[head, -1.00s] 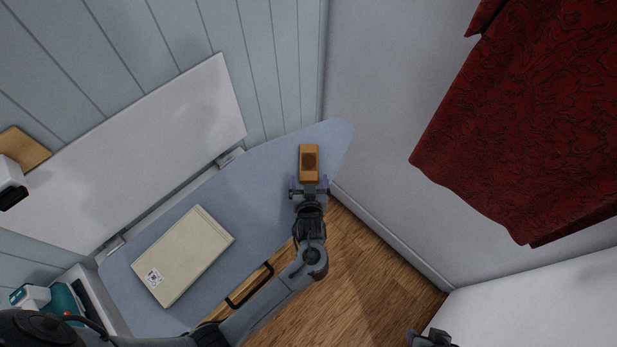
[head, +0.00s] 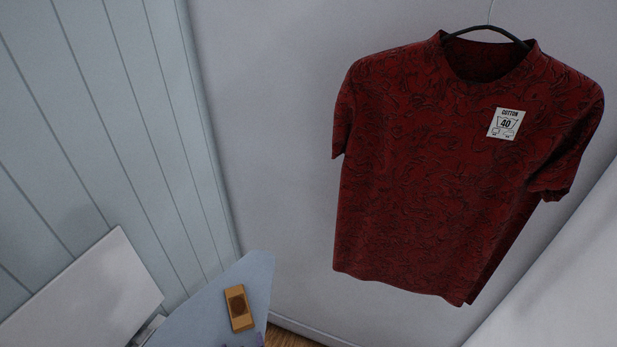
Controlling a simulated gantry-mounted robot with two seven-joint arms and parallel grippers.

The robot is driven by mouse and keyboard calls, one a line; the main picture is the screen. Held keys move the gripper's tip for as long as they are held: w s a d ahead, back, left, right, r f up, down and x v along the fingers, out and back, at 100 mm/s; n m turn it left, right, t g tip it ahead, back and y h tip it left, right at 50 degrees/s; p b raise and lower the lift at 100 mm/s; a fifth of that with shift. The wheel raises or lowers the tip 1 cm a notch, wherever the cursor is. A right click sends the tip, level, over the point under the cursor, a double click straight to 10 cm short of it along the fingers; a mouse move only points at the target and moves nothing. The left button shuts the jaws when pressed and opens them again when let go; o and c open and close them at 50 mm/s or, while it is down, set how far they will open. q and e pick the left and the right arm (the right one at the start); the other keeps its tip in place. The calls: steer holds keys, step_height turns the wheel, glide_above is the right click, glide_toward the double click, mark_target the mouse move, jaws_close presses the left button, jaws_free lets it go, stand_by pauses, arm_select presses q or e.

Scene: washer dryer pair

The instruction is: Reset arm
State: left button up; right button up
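A small orange-brown block with a dark oval on its face (head: 239,308) lies on the pale blue board near its narrow end, low in the head view. Two purple fingertips of my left gripper (head: 242,342) just show at the bottom edge, just below the block. They are spread wider than the block, and the rest of this gripper and arm is cut off by the frame. My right gripper is out of view.
The pale blue ironing board (head: 208,306) juts out beside a white panel (head: 85,295) at lower left. A dark red T-shirt (head: 430,180) with a white label (head: 506,124) hangs on a hanger by the grey wall. A white surface (head: 565,280) fills the lower right.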

arm_select(q)
steer(key=s+r+m+g+h, duration=0.1)
steer(key=s, duration=0.2)
steer(key=s+m+g+h, duration=0.1)
steer(key=s, duration=0.3)
steer(key=s+r+m+g+h, duration=0.1)
steer(key=s, duration=0.3)
steer(key=shift+a+r+h, duration=0.35)
steer(key=shift+a+h, duration=0.05)
steer(key=s+a+r+m+g, duration=0.2)
steer(key=s+r+m+g, duration=0.3)
steer(key=s, duration=0.7)
step_height(320, 180, up, 20)
steer(key=n+p, duration=0.1)
steer(key=p, duration=1.8)
steer(key=shift+s+t+p, duration=0.2)
steer(key=shift+t+p, duration=0.1)
steer(key=shift+t, duration=0.1)
steer(key=shift+r, duration=0.1)
